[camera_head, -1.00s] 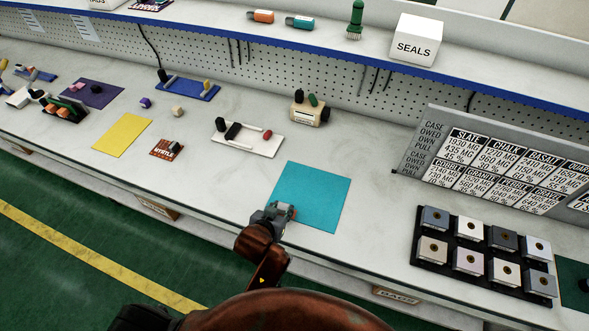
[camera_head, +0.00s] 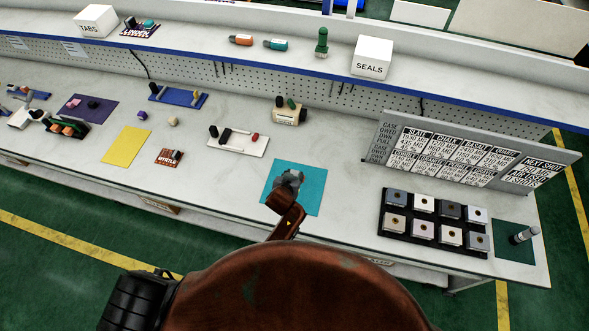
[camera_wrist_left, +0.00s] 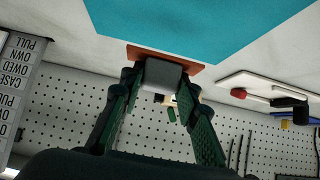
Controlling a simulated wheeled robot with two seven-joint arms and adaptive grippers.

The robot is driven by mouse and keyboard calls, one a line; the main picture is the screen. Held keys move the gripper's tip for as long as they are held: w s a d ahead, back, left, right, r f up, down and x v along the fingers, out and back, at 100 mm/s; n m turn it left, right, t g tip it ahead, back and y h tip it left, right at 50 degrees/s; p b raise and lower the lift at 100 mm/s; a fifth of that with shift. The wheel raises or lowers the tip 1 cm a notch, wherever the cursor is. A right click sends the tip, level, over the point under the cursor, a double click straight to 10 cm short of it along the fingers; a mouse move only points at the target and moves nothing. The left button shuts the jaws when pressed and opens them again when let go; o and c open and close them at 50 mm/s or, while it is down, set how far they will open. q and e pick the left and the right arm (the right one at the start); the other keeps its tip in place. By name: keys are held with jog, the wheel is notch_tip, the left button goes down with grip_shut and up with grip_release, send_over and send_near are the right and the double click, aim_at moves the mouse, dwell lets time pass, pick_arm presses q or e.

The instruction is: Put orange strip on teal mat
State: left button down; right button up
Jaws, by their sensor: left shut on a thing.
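The teal mat (camera_head: 308,205) lies flat on the bench near its front edge. It also shows at the top of the left wrist view (camera_wrist_left: 200,22). My left gripper (camera_head: 290,180) is over the mat's upper left part in the head view. In the left wrist view its two dark green fingers (camera_wrist_left: 160,85) are shut on a grey block. The orange strip (camera_wrist_left: 136,53) sits at the far end of this block, held with it. The gap between strip and mat cannot be told. The strip is hidden in the head view. My right gripper is not in view.
A white board (camera_head: 240,147) with dark and red parts lies behind and left of the mat. A black tray (camera_head: 383,222) of several square blocks stands to the right, before a grey sign panel (camera_head: 375,145). A yellow mat (camera_head: 125,147) lies further left.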

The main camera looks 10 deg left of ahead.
pick_arm(q)
jog(key=shift+d, duration=0.15)
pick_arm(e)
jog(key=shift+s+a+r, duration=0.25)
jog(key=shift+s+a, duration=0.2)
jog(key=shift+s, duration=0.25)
pick_arm(q)
jog(key=shift+p, duration=0.4)
notch_tip(320, 180, down, 4)
jog(key=b, duration=0.3)
jog(key=shift+f, duration=0.2)
jog(key=shift+f+b, duration=0.85)
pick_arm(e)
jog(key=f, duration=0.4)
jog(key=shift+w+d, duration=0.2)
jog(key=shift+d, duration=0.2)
pick_arm(q)
jog(key=shift+f, duration=0.15)
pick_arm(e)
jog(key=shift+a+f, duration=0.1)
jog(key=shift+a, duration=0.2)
